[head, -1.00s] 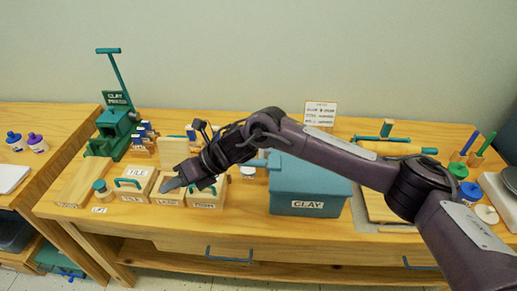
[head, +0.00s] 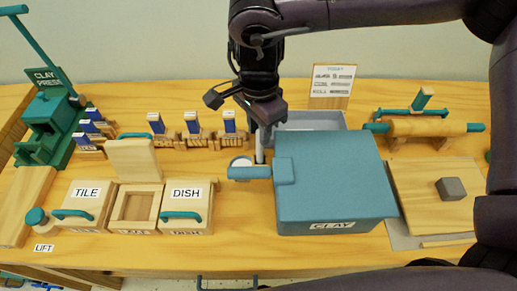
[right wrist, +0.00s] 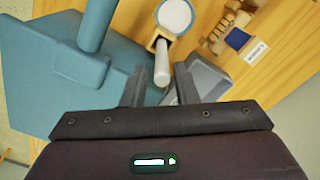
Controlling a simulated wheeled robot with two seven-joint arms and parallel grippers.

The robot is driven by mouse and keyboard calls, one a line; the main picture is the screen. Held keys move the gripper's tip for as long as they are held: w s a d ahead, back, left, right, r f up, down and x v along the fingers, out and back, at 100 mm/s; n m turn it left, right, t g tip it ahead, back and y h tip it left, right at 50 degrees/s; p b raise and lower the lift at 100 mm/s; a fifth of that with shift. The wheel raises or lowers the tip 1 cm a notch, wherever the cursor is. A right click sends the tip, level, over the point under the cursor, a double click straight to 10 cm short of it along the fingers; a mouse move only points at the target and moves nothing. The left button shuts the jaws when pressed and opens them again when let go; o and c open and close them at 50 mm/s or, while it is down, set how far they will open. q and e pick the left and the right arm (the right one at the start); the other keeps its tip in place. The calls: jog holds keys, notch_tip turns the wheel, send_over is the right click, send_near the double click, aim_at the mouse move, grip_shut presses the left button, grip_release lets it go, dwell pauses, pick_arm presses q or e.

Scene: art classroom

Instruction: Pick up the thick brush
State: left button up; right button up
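I cannot identify the thick brush with certainty. A pale grey upright rod (head: 260,146) stands below my right gripper (head: 242,108), beside the blue clay box. In the right wrist view a pale cylinder (right wrist: 157,64) in a wooden holder lies ahead of my right gripper (right wrist: 160,90), in line with the gap between its fingers. I cannot tell whether it is the brush's handle. My right gripper's fingers are apart, and nothing is clearly held. A round white-topped item (head: 240,164) stands beside the rod. My left gripper is not in view.
Several wooden stands (head: 192,137) are left of the gripper. TILE (head: 84,207) and DISH (head: 187,208) boxes stand front left.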

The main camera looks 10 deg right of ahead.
aim_at(260, 153)
jog(key=f, duration=0.4)
jog(key=shift+w+d+f+p, duration=0.2)
jog(key=shift+f+p, duration=0.15)
jog(key=shift+f, duration=0.3)
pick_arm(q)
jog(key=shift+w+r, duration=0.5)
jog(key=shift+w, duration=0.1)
pick_arm(e)
grip_shut()
